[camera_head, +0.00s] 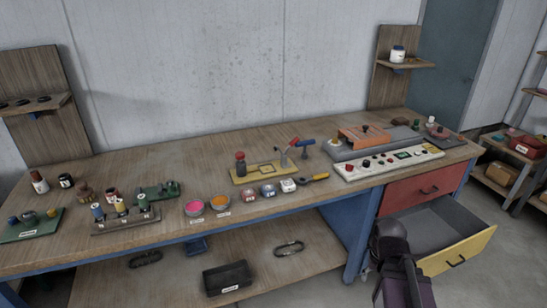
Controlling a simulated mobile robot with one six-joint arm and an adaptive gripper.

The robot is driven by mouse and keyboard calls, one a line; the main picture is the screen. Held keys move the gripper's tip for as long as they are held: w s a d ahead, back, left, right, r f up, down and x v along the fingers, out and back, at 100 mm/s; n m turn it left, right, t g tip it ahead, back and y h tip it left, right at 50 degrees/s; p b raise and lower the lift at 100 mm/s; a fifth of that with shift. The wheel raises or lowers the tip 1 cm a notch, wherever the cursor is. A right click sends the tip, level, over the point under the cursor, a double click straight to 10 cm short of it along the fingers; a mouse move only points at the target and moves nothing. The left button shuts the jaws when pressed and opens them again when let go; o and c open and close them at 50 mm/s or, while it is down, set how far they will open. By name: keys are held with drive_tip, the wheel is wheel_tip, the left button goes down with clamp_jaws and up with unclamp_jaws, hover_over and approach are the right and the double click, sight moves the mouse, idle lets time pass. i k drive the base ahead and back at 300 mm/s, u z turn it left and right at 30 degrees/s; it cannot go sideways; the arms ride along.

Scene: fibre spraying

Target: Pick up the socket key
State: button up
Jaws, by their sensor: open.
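I cannot tell for certain which object is the socket key. A small blue T-shaped tool (305,145) stands near the back middle of the workbench, close to a tool with a red handle (293,141). A tool with a yellow handle (318,177) lies in front of them, beside small paint tins. Part of my arm shows at the lower right, in front of the open drawer. The fingers of my gripper are not in view.
The workbench (130,165) carries bottles, small blocks and open paint tins. A control panel (390,162) stands at right. An open, empty-looking yellow-fronted drawer (458,252) juts out below a red drawer (422,190). A black bin (227,278) sits on the lower shelf.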

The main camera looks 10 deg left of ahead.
sight(303, 142)
drive_tip(key=u, duration=0.15)
drive_tip(key=k, duration=0.65)
drive_tip(key=u, duration=1)
drive_tip(key=i, duration=1.65)
drive_tip(key=z, duration=0.2)
